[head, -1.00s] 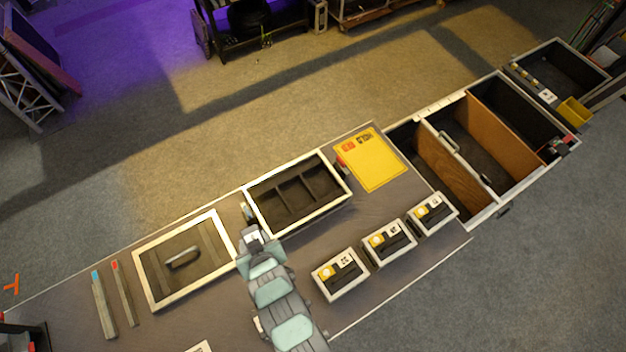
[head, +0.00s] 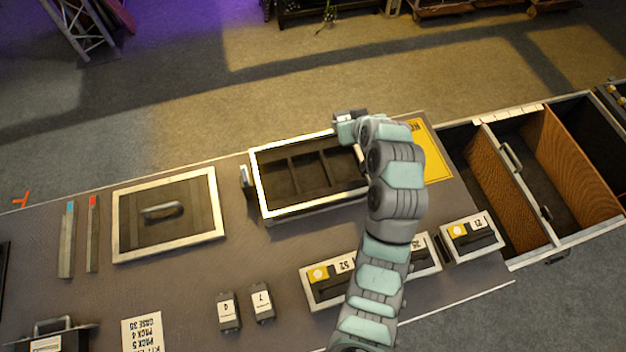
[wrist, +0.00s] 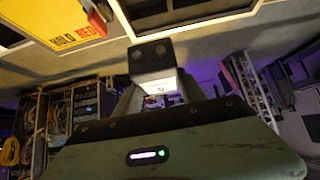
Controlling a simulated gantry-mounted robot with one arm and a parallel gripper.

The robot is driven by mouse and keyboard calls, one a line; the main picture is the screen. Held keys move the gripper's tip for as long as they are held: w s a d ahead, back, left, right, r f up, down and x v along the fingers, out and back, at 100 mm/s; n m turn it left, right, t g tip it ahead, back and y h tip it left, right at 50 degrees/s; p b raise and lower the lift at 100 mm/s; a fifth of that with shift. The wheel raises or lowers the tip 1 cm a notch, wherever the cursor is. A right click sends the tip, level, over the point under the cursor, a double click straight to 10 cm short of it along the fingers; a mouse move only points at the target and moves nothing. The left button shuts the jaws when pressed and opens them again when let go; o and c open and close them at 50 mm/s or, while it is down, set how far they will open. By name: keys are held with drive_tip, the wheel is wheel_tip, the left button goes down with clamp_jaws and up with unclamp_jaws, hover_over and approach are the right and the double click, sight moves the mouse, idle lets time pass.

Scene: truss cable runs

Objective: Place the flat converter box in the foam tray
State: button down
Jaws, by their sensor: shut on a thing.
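My gripper (head: 347,122) is above the far right part of a pale-rimmed tray (head: 257,185) with dark compartments, which I take to be the foam tray. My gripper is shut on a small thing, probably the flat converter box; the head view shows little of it. In the wrist view a small dark and white block (wrist: 153,62) shows at the jaws, and I cannot tell held thing from finger. No box shows in the compartments I see. My arm hides the tray's right end.
A yellow sheet (head: 432,150) lies right of the tray, partly behind my arm. A framed panel with a handle (head: 160,211) lies left. Framed units (head: 472,238) and small labelled packs (head: 228,312) stand in front. An open divided case (head: 545,165) is at right.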

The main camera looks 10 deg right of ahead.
wheel_tip(320, 180, down, 20)
drive_tip(key=shift+d+r, duration=0.15)
idle(0.3)
drive_tip(key=shift+f, duration=0.2)
drive_tip(key=c, duration=1)
unclamp_jaws()
drive_tip(key=shift+o, duration=0.2)
drive_tip(key=shift+r, duration=0.1)
